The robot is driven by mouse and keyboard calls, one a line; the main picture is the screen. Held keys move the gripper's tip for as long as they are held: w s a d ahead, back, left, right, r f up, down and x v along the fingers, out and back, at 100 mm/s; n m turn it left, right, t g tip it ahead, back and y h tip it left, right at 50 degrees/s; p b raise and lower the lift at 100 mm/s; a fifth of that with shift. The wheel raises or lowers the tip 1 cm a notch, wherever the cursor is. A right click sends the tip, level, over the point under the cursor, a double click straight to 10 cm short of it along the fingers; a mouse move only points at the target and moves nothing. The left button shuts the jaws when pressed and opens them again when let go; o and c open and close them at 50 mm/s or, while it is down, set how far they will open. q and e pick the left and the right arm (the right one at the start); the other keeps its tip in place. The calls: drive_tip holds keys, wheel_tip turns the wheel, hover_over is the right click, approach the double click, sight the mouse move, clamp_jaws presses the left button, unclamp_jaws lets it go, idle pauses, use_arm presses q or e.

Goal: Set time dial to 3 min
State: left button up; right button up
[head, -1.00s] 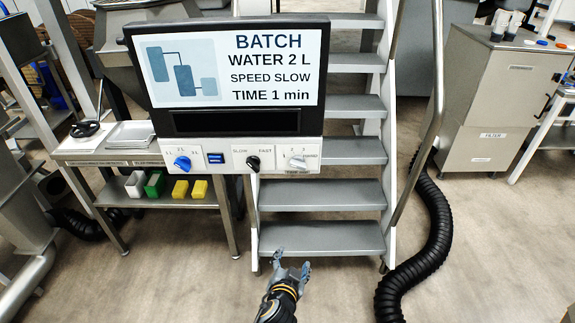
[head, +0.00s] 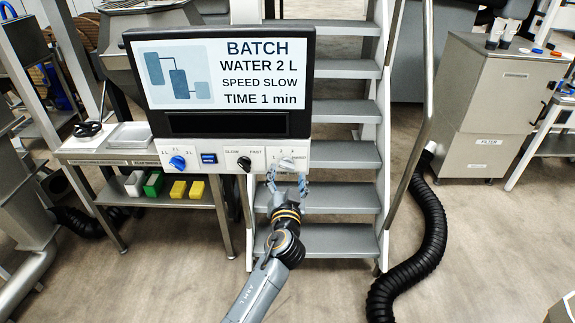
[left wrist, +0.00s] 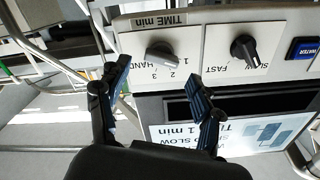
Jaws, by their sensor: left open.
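The screen (head: 222,74) reads WATER 2 L, SPEED SLOW, TIME 1 min. My left gripper (head: 287,176) is open just in front of and below the dial. In the left wrist view its fingers (left wrist: 158,72) stand apart on either side of the dial, with nothing visibly gripped. My right gripper is not in view.
The black speed knob (head: 244,163), blue WATER button (head: 209,158) and blue water dial (head: 177,162) sit along the same panel. Grey steps (head: 340,155) stand behind it. A black corrugated hose (head: 432,225) lies on the floor at right. The floor in front is clear.

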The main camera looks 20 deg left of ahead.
sight(287, 167)
use_arm(q)
drive_tip(key=shift+x, duration=1.7)
drive_tip(key=c, duration=1.1)
